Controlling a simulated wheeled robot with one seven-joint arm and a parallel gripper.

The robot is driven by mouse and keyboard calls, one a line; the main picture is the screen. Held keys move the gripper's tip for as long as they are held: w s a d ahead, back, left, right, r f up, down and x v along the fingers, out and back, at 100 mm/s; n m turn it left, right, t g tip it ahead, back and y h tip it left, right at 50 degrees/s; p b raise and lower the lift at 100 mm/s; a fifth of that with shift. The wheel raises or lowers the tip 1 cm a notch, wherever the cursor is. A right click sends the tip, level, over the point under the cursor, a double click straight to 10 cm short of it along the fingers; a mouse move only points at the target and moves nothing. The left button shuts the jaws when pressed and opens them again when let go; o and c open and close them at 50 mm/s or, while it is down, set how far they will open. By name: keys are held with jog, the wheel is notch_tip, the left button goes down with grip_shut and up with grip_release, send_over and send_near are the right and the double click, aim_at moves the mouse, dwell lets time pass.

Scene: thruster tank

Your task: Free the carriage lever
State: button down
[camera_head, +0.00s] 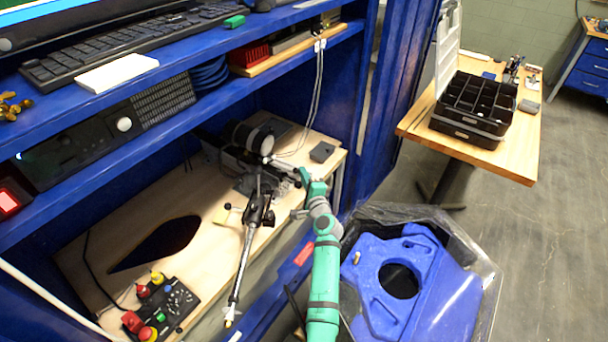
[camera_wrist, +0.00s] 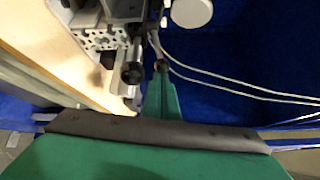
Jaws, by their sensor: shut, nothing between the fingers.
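The thruster rig (camera_head: 245,160) lies on the wooden bench inside the blue frame, with a dark motor-like cylinder and a perforated metal carriage (camera_wrist: 100,38). A long thin shaft with a small propeller (camera_head: 230,318) runs from it toward the front. A short dark cylindrical handle (camera_wrist: 132,73) stands by the carriage in the wrist view; I cannot tell for certain that it is the lever. My green gripper (camera_head: 303,174) is at the rig's right side. In the wrist view its fingers (camera_wrist: 161,70) are together and empty, just right of the handle. Contact is unclear.
Blue shelves with a keyboard (camera_head: 130,45) overhang the bench. A control box with red and yellow buttons (camera_head: 160,308) sits at the front left. White cables (camera_wrist: 230,90) hang behind my gripper. A small grey block (camera_head: 322,152) is nearby.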

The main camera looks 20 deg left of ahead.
jog(key=s+d, duration=0.6)
jog(key=d, duration=0.1)
dwell(0.7)
jog(key=shift+s+d+f, duration=0.1)
